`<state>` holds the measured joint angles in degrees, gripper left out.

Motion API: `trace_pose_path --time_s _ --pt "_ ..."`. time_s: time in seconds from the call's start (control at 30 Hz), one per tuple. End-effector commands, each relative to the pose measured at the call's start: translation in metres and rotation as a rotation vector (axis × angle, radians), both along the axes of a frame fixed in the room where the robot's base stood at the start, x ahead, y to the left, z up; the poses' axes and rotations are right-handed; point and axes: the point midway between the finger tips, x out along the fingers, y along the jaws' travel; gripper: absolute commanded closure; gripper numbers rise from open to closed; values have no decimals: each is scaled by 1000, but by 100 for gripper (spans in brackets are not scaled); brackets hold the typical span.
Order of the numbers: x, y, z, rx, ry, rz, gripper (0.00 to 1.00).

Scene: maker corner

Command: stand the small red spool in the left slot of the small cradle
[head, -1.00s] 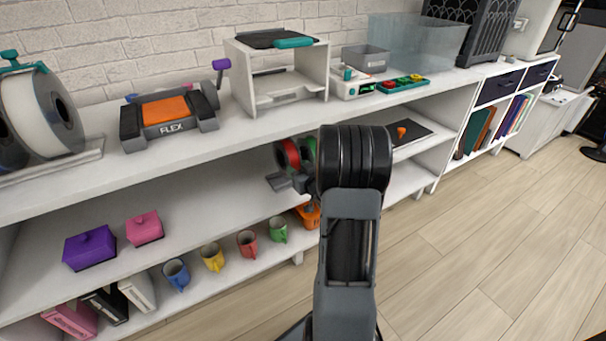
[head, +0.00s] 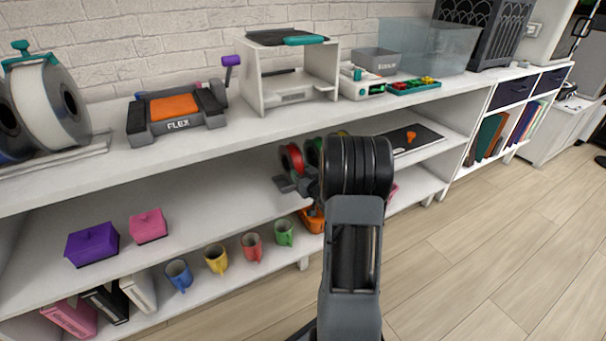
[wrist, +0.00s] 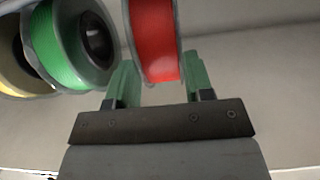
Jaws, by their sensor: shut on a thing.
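The small red spool (wrist: 153,35) is upright between the two green fingers of my gripper (wrist: 158,68) in the wrist view. My gripper is shut on it. In the head view the red spool (head: 291,158) shows over the middle shelf, just left of my dark arm, which hides most of the gripper. A green spool (wrist: 68,44) and a yellow spool (wrist: 13,60) stand beside it, apart from it in the wrist view. A small grey part (head: 285,184) shows below the red spool; I cannot tell whether it is the cradle or my gripper. The cradle's slots are not clear.
A large spool rack (head: 55,160) stands at the left of the top shelf, near a FLEX machine (head: 178,112). Purple (head: 92,246) and pink (head: 148,226) boxes sit left on the middle shelf. Several mugs stand below. The shelf is bare between the pink box and red spool.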

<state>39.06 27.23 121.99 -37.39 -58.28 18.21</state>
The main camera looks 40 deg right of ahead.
Motion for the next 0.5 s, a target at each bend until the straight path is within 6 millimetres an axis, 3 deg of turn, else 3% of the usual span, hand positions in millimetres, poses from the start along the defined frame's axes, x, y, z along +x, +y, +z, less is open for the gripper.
trace_pose_path --time_s 0.47,0.5 --pt "0 0 1 -1 -3 0 100" --pt "0 0 1 -1 -3 0 51"
